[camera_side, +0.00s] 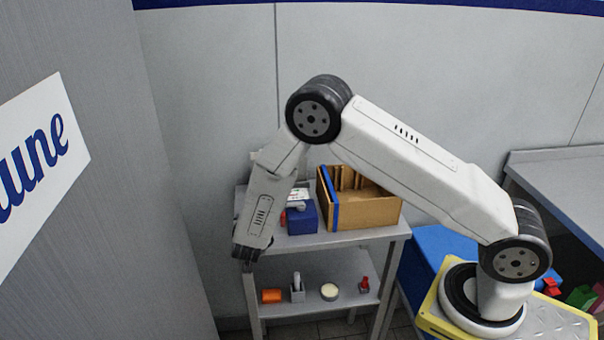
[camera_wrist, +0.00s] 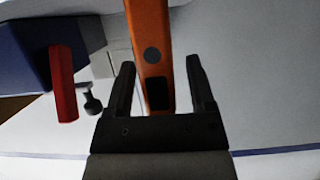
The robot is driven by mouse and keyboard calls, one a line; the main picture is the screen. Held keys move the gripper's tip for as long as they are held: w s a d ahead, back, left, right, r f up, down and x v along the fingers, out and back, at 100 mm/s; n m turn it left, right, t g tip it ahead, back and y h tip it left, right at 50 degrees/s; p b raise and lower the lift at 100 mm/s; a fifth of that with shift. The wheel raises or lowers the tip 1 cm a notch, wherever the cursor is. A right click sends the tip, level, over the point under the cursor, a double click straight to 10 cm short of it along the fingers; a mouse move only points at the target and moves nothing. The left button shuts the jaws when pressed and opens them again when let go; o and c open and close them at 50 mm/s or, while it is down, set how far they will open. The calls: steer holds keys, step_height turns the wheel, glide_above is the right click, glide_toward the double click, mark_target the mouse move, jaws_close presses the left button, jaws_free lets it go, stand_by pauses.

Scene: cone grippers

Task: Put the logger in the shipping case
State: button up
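An orange bar with a dark round spot and a dark window, which may be the logger (camera_wrist: 150,28), lies between my gripper's (camera_wrist: 161,68) fingers in the wrist view. The fingers are apart, with a gap on each side of the bar. In the side view my gripper (camera_side: 244,254) points down at the left front of the shelf unit; its fingers are hard to make out and the orange bar cannot be picked out there. An open wooden box with a blue edge (camera_side: 380,214), likely the shipping case, stands on the top shelf, right of my gripper.
A blue block (camera_side: 302,222) with pale items on it stands between my gripper and the wooden box. A red bar (camera_wrist: 63,82) and a dark knob (camera_wrist: 92,104) lie left of the fingers.

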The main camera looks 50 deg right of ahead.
steer(key=v, duration=0.7)
steer(key=shift+s+a, duration=0.2)
steer(key=shift+s, duration=0.1)
steer(key=shift+r, duration=0.2)
stand_by(0.5)
steer(key=s+r+n+g+y, duration=0.1)
steer(key=s+r+n+y, duration=0.4)
steer(key=y, duration=0.4)
steer(key=s+d+r+n+g, duration=0.1)
steer(key=s+d+n+g, duration=0.1)
steer(key=s, duration=0.5)
steer(key=s+d+r+n+g, duration=0.2)
steer(key=s+d+g, duration=0.1)
steer(key=s, duration=0.4)
steer(key=shift+s+g+y, duration=0.15)
steer(key=shift+g+y, duration=0.15)
steer(key=shift+g, duration=0.2)
steer(key=o, duration=0.4)
